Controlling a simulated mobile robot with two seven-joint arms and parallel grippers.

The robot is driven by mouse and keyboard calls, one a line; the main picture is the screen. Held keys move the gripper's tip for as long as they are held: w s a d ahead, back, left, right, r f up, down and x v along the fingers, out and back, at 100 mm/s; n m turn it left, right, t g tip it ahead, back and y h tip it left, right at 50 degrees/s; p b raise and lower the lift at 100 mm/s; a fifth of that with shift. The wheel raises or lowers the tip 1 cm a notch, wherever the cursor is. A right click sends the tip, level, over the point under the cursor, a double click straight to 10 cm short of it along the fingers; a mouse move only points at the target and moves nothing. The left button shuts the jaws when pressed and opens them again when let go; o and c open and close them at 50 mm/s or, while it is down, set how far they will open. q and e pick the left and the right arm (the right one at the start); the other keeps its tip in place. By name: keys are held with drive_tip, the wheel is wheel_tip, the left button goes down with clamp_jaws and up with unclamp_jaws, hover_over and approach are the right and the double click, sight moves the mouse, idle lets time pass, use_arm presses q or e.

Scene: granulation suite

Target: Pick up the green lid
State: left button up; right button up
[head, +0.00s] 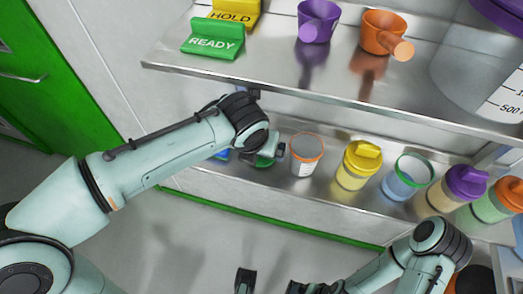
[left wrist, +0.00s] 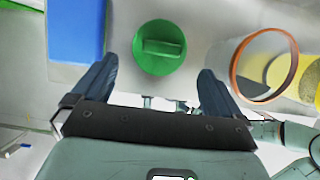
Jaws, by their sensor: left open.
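The green lid (left wrist: 160,47) is round with a raised bar grip and lies on the lower shelf. In the left wrist view it sits just ahead of and between my left gripper's fingers (left wrist: 158,70). In the head view only part of the lid (head: 264,161) shows below my left gripper (head: 262,150), whose wrist covers the rest. My left gripper is open and empty. My right gripper (head: 270,283) is at the bottom edge of the head view, its fingers apart with nothing between them, away from the shelf.
An open orange-rimmed jar (head: 305,155) stands right of the lid, then a yellow-lidded jar (head: 358,165), an open green-rimmed jar (head: 406,178) and a purple-lidded jar (head: 459,187). A blue object (left wrist: 75,30) lies left. The upper shelf (head: 260,78) overhangs, carrying signs and scoops.

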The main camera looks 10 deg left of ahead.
use_arm(q)
drive_tip(key=shift+w+f, duration=0.15)
drive_tip(key=shift+w, duration=0.35)
drive_tip(key=shift+b+x, duration=0.5)
drive_tip(key=shift+x, duration=1.9)
drive_tip(key=shift+s, duration=0.1)
drive_tip(key=c, duration=0.9)
drive_tip(key=shift+o, duration=0.2)
drive_tip(key=shift+r, duration=0.6)
drive_tip(key=p+v, duration=0.1)
drive_tip(key=v, duration=0.1)
drive_tip(key=shift+r, duration=0.4)
drive_tip(key=s, duration=1.7)
drive_tip(key=shift+a+f+b, duration=0.15)
drive_tip(key=shift+a+b, duration=0.15)
drive_tip(key=shift+b, duration=0.15)
